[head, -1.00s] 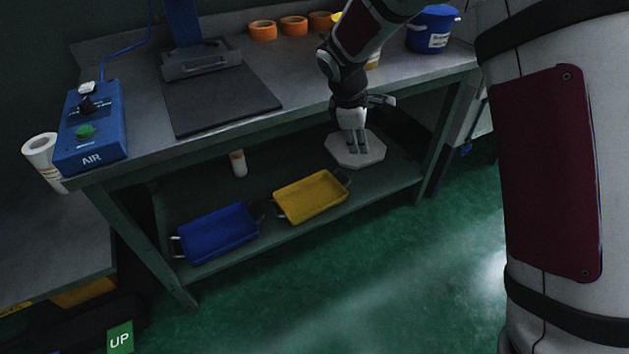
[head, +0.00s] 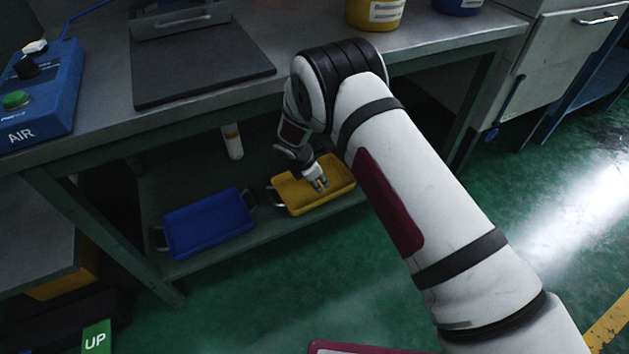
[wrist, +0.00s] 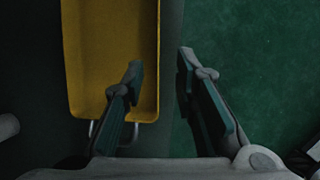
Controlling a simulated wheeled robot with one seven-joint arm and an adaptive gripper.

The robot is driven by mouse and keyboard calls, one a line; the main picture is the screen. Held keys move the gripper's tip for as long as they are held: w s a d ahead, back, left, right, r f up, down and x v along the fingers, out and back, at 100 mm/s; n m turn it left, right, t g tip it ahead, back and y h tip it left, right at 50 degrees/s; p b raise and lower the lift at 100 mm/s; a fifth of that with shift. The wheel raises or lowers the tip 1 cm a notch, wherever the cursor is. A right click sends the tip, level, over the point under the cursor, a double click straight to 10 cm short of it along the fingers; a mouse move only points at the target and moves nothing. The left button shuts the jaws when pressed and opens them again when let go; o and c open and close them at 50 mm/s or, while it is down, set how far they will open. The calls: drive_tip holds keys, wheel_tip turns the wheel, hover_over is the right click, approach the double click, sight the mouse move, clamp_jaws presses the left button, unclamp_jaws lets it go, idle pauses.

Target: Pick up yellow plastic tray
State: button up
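The yellow plastic tray (head: 335,181) sits on the lower shelf of the workbench, with a metal handle at each end. In the wrist view the tray (wrist: 90,55) fills the upper left, one handle showing near its lower end. My gripper (head: 321,185) is over the tray in the head view. In the wrist view my gripper (wrist: 160,62) is open, its left finger over the tray's inside and its right finger past the tray's long edge, over the green floor. I cannot tell the height of the fingertips above the rim.
A blue tray (head: 208,224) sits left of the yellow one on the same shelf (head: 160,190). A white bottle (head: 233,143) stands behind them. The bench top (head: 285,45) overhangs the shelf.

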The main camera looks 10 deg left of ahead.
drive_tip(key=b+x, duration=0.2)
drive_tip(key=x, duration=0.6)
drive_tip(key=shift+w+f+b, duration=0.1)
drive_tip(key=shift+b, duration=0.3)
drive_tip(key=shift+b+x, duration=1.65)
drive_tip(key=shift+x, duration=1)
drive_tip(key=shift+a, duration=0.2)
clamp_jaws()
